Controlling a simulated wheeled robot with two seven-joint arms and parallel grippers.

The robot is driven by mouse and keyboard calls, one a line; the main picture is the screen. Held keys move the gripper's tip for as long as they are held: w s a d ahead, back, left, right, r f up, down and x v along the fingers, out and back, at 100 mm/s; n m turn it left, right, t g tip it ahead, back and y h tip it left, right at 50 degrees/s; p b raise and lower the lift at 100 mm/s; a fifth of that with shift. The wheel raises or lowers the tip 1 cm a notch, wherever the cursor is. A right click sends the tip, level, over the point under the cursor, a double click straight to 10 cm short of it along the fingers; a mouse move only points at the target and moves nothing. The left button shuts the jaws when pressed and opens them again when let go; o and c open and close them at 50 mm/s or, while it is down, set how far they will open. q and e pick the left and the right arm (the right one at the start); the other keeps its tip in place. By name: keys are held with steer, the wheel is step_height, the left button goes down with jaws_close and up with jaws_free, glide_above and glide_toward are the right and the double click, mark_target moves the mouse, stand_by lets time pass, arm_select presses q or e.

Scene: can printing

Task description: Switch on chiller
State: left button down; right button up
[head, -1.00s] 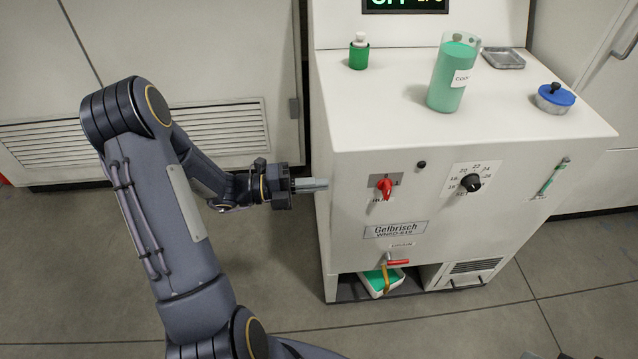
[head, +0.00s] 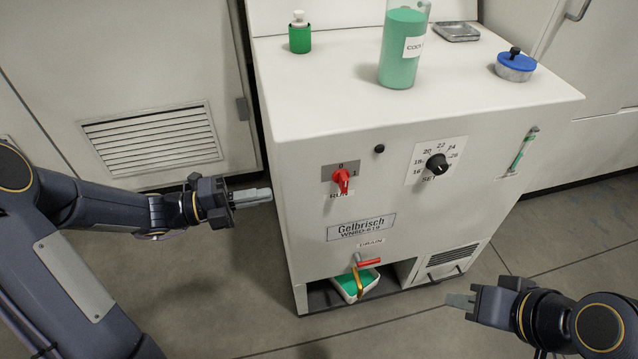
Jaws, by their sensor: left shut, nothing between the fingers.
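The chiller is a white cabinet (head: 300,250) in the middle of the head view, labelled Gelbrisch. The red handle points roughly up and down. A black SET dial (head: 437,165) with a number scale is to its right. My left gripper (head: 262,197) is shut and empty, just left of the cabinet's front left edge. My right gripper (head: 455,301) is in front of the cabinet's lower right; its jaw gap is not clear.
A green bottle (head: 299,38), a tall coolant jug (head: 399,60), a metal tray (head: 457,32) and a blue-lidded cap (head: 515,66) stand on top. A red drain valve (head: 368,262) sits above a small green-filled tray (head: 345,287). Floor in front is clear.

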mark_target(341, 178)
arm_select(q)
steer(key=b+x, duration=0.3)
steer(key=x, duration=1.1)
steer(key=shift+f, duration=0.1)
steer(key=r+p, duration=0.1)
steer(key=p, duration=0.3)
steer(key=shift+d+r+p, duration=0.15)
steer(key=shift+r+p, duration=0.1)
steer(key=shift+p, duration=0.05)
steer(key=shift+d+f+p, duration=0.1)
steer(key=shift+f+p, duration=0.05)
steer(key=shift+p, duration=0.15)
steer(key=shift+f, duration=0.1)
